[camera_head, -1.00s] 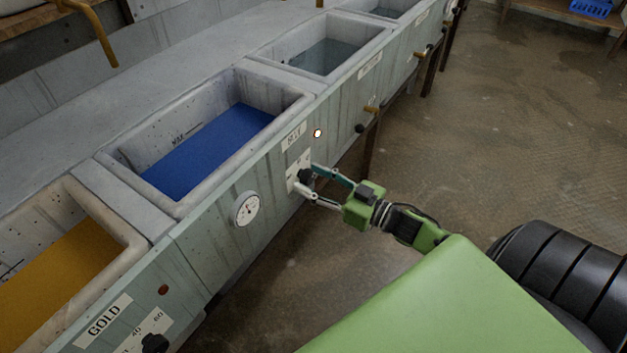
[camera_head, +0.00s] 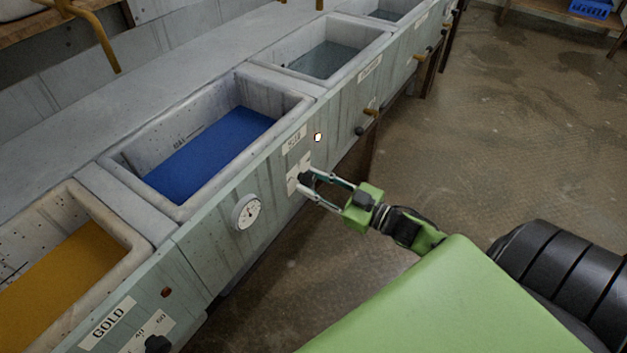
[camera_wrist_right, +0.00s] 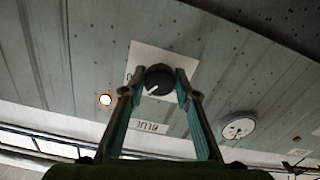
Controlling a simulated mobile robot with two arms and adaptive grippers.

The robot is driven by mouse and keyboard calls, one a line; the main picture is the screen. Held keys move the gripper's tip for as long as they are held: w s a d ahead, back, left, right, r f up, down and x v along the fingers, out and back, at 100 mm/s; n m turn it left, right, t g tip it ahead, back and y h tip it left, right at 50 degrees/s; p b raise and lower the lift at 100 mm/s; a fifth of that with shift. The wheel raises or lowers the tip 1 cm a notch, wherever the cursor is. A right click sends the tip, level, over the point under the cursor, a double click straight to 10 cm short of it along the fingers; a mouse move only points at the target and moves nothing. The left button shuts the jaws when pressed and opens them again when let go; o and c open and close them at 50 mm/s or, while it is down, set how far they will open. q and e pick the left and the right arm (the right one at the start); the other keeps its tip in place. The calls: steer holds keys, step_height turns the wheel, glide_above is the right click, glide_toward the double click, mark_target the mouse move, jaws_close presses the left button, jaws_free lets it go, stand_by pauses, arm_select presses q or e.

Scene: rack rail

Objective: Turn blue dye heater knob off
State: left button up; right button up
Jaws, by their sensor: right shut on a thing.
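The blue dye heater knob (camera_wrist_right: 158,80) is a dark round knob with a white pointer line, on a white scale plate (camera_wrist_right: 150,62) on the front of the trough. It also shows in the head view (camera_head: 305,179). My right gripper (camera_head: 306,184) reaches it from the right, its fingers on either side of the knob and shut on it. The lit indicator (camera_head: 318,137) glows near the BLUE label (camera_head: 294,140). The blue dye vat (camera_head: 215,150) is above and left of the knob. My left gripper is out of view.
A dial gauge (camera_head: 246,212) is on the panel left of the knob. The gold dye vat (camera_head: 118,224) and its dark knob (camera_head: 158,344) are at lower left. Brass taps (camera_head: 371,112) stick out farther along. The floor (camera_head: 470,130) to the right is open.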

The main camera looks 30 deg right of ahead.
steer(key=n+p, duration=0.1)
steer(key=n, duration=0.3)
steer(key=shift+n, duration=1.2)
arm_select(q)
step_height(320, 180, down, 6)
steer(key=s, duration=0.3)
arm_select(e)
steer(key=n, duration=0.2)
steer(key=shift+n+p, duration=0.35)
steer(key=shift+n, duration=0.05)
steer(key=n, duration=0.2)
steer(key=shift+n, duration=1.3)
steer(key=shift+n+b, duration=0.4)
steer(key=shift+n, duration=0.4)
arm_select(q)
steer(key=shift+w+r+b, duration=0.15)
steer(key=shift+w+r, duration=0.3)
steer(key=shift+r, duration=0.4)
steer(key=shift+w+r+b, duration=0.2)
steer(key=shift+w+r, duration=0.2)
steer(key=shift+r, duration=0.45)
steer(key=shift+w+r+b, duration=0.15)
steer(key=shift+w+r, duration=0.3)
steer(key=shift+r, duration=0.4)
arm_select(e)
steer(key=shift+n, duration=1.9)
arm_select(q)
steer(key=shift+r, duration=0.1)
